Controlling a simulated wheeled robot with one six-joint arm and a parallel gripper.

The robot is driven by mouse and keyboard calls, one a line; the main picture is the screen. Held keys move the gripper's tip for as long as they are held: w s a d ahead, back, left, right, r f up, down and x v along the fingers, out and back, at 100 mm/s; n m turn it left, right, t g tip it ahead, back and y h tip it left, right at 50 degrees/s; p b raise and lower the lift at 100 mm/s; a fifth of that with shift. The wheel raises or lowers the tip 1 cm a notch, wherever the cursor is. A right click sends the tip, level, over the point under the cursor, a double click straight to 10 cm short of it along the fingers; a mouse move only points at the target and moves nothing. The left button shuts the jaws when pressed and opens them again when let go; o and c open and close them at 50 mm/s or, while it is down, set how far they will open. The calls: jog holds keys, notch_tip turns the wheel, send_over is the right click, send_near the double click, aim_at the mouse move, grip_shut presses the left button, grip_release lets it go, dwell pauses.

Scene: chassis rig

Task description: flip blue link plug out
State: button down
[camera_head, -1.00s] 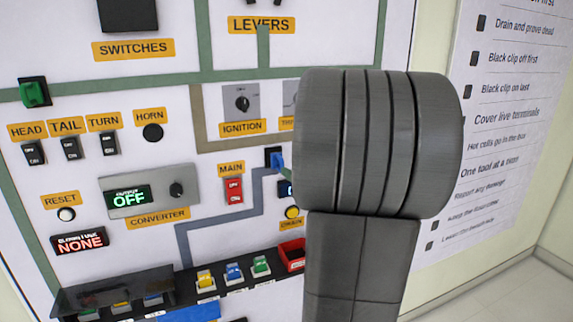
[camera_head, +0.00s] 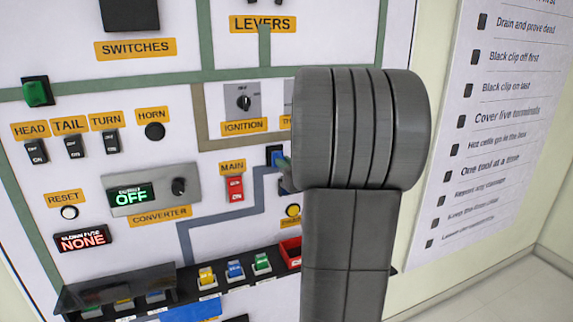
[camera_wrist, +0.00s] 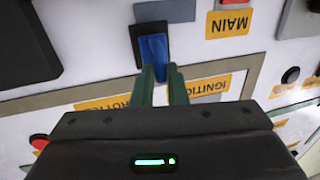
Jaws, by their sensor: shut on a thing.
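The blue link plug (camera_wrist: 153,50) sits in its dark socket (camera_wrist: 137,34) on the white panel in the wrist view. My gripper (camera_wrist: 162,72) has its two green fingers closed on the lower end of the blue piece. In the head view, the dark socket (camera_head: 275,153) shows just right of the MAIN label. My grey arm and a fingertip hide most of the plug there.
The red MAIN switch (camera_head: 235,189) is close on the left, and the ignition switch (camera_head: 243,101) is above. A shelf with coloured plugs (camera_head: 234,272) and a red box (camera_head: 290,251) lies below. A checklist (camera_head: 510,120) hangs at right.

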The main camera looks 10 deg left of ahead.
jog(key=shift+s+d, duration=0.25)
jog(key=shift+s, duration=0.2)
jog(key=c, duration=1.7)
grip_release()
jog(key=shift+o, duration=1)
jog(key=shift+s, duration=0.15)
jog(key=b+v, duration=0.1)
jog(key=v, duration=1.2)
jog(key=shift+s+d, duration=0.2)
jog(key=shift+d, duration=0.1)
